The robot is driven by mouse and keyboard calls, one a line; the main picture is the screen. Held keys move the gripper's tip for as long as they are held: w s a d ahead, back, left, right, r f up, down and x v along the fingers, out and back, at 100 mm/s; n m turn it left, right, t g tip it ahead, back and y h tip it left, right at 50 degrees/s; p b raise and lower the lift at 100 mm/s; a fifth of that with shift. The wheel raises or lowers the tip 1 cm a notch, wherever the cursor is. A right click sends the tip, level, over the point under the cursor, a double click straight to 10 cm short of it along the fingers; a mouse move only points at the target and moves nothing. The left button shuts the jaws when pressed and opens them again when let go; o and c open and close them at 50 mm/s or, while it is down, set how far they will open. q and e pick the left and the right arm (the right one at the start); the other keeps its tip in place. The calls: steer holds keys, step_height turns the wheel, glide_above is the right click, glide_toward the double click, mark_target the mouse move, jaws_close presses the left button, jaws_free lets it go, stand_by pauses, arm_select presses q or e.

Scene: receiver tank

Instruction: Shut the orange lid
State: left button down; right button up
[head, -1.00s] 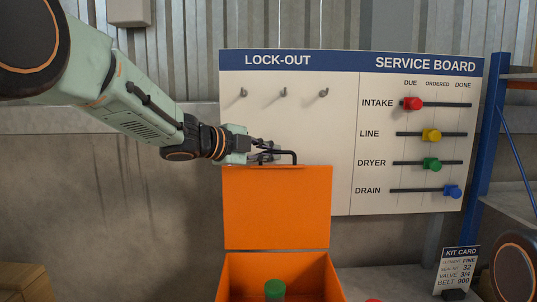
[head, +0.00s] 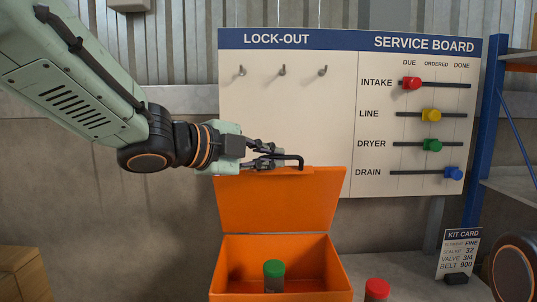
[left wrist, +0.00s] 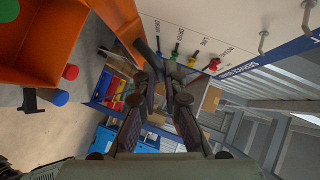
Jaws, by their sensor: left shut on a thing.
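The orange lid (head: 280,205) stands open at the back of the orange box (head: 318,255). My left gripper (head: 275,161) is shut on this handle from the left side. In the left wrist view the fingers (left wrist: 162,78) close around a dark bar, with the lid (left wrist: 125,18) and the box (left wrist: 25,50) at upper left. A green-capped container (head: 274,275) stands inside the box. My right gripper is not in view.
A red-capped thing (head: 377,289) stands right of the box. The kit card (head: 461,252) stands further right. The service board (head: 410,120) with hooks and coloured sliders is on the wall behind. A blue shelf frame (head: 485,130) is at right, a cardboard box (head: 22,272) at lower left.

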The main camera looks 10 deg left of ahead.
arm_select(q)
steer(key=shift+f, duration=0.4)
steer(key=c, duration=1.8)
jaws_free()
steer(key=shift+o, duration=0.3)
steer(key=shift+w, duration=0.35)
steer(key=shift+s, duration=0.1)
